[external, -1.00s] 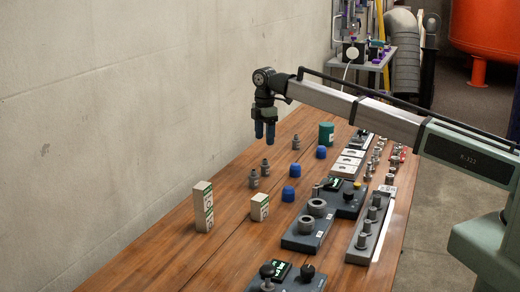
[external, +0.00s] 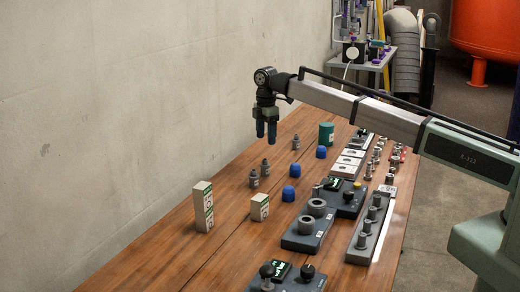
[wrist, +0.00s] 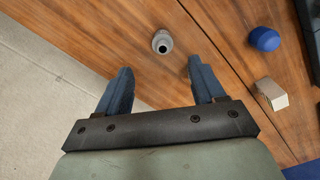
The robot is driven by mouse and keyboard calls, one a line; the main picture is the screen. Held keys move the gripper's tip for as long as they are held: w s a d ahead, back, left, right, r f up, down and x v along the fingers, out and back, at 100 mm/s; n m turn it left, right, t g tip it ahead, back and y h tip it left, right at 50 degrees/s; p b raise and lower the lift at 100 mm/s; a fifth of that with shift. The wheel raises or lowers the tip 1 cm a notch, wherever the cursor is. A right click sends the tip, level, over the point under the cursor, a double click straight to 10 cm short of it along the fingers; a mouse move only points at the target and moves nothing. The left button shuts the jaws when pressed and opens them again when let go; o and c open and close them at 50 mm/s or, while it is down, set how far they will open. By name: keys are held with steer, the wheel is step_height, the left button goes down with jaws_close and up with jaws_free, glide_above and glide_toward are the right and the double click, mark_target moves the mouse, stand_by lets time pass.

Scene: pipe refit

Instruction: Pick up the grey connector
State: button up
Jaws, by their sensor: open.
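Several small grey connector-like pieces stand upright on the wooden table in the external view: a front one (external: 254,179), one just behind it (external: 265,167) and one farther back (external: 296,143). In the wrist view one grey connector (wrist: 162,42) with a dark round opening shows beyond the fingertips, roughly centred between them. I cannot tell which of the pieces it is. My gripper (external: 265,138) hangs pointing down above the table, open and empty. In the wrist view its two blue fingers (wrist: 160,68) are spread apart, not touching the connector.
Blue caps (external: 289,193) and a green cylinder (external: 326,133) stand nearby. White boxes (external: 203,207) stand in front. Dark fixture blocks (external: 300,238) and a grey rack (external: 370,230) line the right side. A concrete wall (external: 120,110) borders the table's left.

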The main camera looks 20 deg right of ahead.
steer(key=w+d+m, duration=0.1)
steer(key=w+d, duration=0.6)
steer(key=d, duration=0.2)
steer(key=w+d+m, duration=0.2)
steer(key=w+d, duration=0.4)
steer(key=d, duration=0.3)
steer(key=r+n, duration=0.1)
steer(key=n, duration=0.1)
glide_above(296, 140)
steer(key=f, duration=1.3)
steer(key=shift+w+d+f, duration=0.1)
steer(key=shift+w+d, duration=0.15)
steer(key=shift+w, duration=0.15)
steer(key=c, duration=1.1)
